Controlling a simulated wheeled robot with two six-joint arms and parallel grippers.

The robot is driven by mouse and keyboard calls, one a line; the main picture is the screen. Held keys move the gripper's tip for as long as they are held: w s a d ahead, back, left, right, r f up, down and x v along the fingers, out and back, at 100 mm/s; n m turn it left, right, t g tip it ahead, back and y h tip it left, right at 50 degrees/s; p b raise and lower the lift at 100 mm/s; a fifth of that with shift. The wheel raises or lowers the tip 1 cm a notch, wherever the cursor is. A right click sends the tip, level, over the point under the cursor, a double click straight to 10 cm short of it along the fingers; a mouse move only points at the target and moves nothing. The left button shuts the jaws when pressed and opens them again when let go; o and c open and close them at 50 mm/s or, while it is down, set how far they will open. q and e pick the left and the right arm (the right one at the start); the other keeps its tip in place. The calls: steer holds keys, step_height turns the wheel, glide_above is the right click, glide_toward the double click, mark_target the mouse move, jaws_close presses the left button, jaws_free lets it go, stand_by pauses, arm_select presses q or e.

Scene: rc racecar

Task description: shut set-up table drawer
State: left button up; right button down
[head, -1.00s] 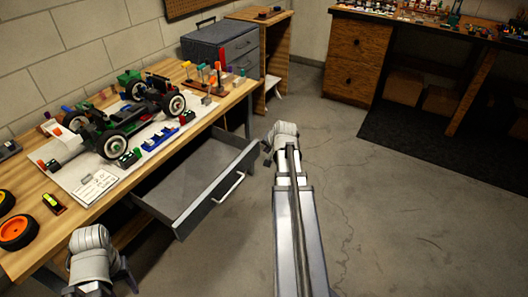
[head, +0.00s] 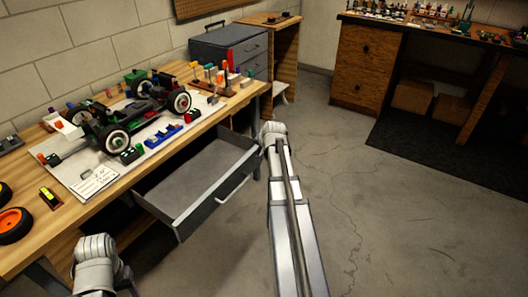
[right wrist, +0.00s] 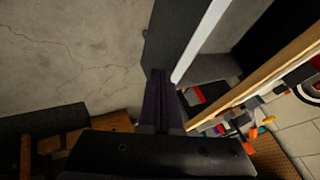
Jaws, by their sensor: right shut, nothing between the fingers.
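The set-up table drawer (head: 196,180) stands pulled out from under the wooden set-up table (head: 139,168) in the head view. It is grey with a pale bar handle (head: 233,190) on its front. My right gripper (head: 265,152) is by the drawer's far front corner; its fingertips are largely hidden behind the wrist. In the right wrist view its dark fingers (right wrist: 159,78) are shut and empty, over or beside the grey drawer front (right wrist: 170,35); I cannot tell whether they touch. My left gripper (head: 122,283) is at the bottom left, with its fingers mostly out of sight.
An RC car (head: 134,112) and small parts cover the table top. A grey toolbox (head: 226,50) stands at its far end beside a wooden cabinet (head: 284,60). Another workbench (head: 363,60) stands at the back right, over a dark mat (head: 425,150). The concrete floor is clear.

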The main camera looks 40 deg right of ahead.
steer(key=w+a, duration=0.3)
steer(key=w, duration=0.7)
steer(key=w+a, duration=0.3)
steer(key=w, duration=0.8)
steer(key=shift+s, duration=0.1)
